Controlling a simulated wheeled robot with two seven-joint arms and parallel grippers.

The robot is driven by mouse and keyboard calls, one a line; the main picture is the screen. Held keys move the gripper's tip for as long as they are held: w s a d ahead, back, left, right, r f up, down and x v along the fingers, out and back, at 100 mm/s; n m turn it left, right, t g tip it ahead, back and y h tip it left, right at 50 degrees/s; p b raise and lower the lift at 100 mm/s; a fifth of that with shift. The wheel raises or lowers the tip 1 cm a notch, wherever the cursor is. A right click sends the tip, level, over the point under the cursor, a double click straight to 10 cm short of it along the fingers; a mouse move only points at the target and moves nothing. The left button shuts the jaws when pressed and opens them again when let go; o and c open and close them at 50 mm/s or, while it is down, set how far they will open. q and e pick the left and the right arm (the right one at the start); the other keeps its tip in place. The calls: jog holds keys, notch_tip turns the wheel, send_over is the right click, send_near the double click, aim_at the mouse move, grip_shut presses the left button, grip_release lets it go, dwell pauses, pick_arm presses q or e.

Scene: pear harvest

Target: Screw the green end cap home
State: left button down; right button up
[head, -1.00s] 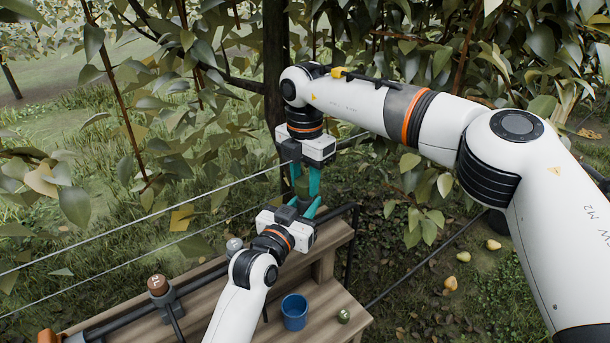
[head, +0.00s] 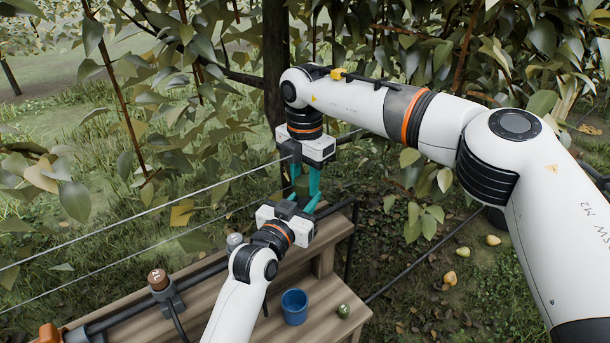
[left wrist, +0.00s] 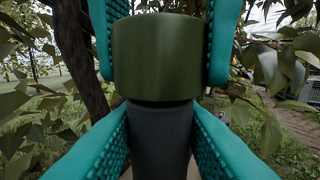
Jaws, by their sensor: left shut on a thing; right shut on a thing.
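The green end cap (left wrist: 157,58) is a dark olive cylinder in the upper middle of the left wrist view. It sits upright on the end of a narrower dark grey tube (left wrist: 160,130), with no clear gap between them. My right gripper (head: 305,182) comes from above, and its teal fingers are shut on the cap's two sides. My left gripper (head: 308,204) comes from below left, and its teal fingers (left wrist: 160,145) are shut on the grey tube under the cap. In the head view the fingers and wrists mostly hide both parts. The thread is hidden.
A wooden bench (head: 225,292) stands below, with a blue cup (head: 294,306), a small green round object (head: 343,311) and a brown-topped piece (head: 157,279) on it. Thin wires (head: 130,220) cross at left. Leaves and a trunk (head: 275,60) stand close behind my right gripper.

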jog(key=m, duration=1.6)
jog(key=o, duration=1)
jog(key=shift+c, duration=0.2)
jog(key=shift+r, duration=2.25)
